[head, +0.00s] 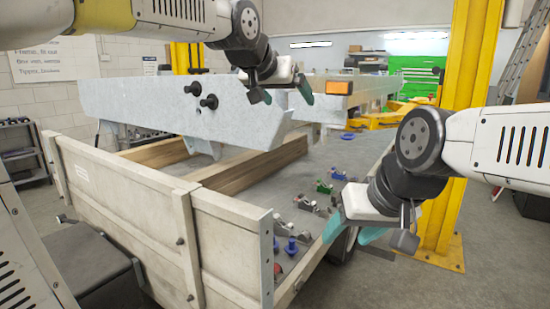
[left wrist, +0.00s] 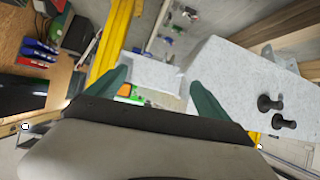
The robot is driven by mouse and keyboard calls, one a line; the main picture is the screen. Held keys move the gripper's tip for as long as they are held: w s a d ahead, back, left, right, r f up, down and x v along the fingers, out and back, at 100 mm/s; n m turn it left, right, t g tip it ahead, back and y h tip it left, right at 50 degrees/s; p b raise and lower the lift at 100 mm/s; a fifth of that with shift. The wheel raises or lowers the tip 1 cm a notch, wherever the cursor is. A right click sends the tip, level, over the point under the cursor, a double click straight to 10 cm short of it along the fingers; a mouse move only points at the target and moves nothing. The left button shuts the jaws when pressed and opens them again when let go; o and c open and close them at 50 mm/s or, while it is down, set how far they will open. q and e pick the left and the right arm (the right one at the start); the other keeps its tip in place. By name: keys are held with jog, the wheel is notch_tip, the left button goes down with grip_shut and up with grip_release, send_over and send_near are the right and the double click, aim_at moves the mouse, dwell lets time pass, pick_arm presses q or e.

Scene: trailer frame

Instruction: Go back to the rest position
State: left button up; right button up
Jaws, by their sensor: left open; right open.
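My left gripper (head: 282,92) is open and empty, held above the grey metal trailer frame (head: 140,105). In the left wrist view its two teal fingertips (left wrist: 155,85) stand apart with nothing between them. My right gripper (head: 365,228) is open at the right, with teal fingertips pointing down and left, beside the right edge of the wooden-sided trailer bed (head: 130,190). Nothing shows between its fingers.
Wooden beams (head: 245,170) lie in the bed under the frame. Several small coloured parts, among them a green one (head: 324,187) and a blue one (head: 291,246), lie along the bed's right side. A yellow post (head: 465,110) stands behind my right arm. An orange lamp (head: 339,88) sits on the frame.

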pick_arm(q)
jog(key=s+a+f+n+g+y, duration=0.1)
jog(key=s+a+f+n+g, duration=0.1)
jog(key=s+a+f, duration=0.7)
jog(key=s+a+f+n+g+y, duration=0.2)
jog(key=s+a+f, duration=0.7)
jog(key=s+f, duration=0.4)
jog(key=shift+s+n+y, duration=0.3)
jog(key=shift+s, duration=0.2)
jog(key=shift+r, duration=0.1)
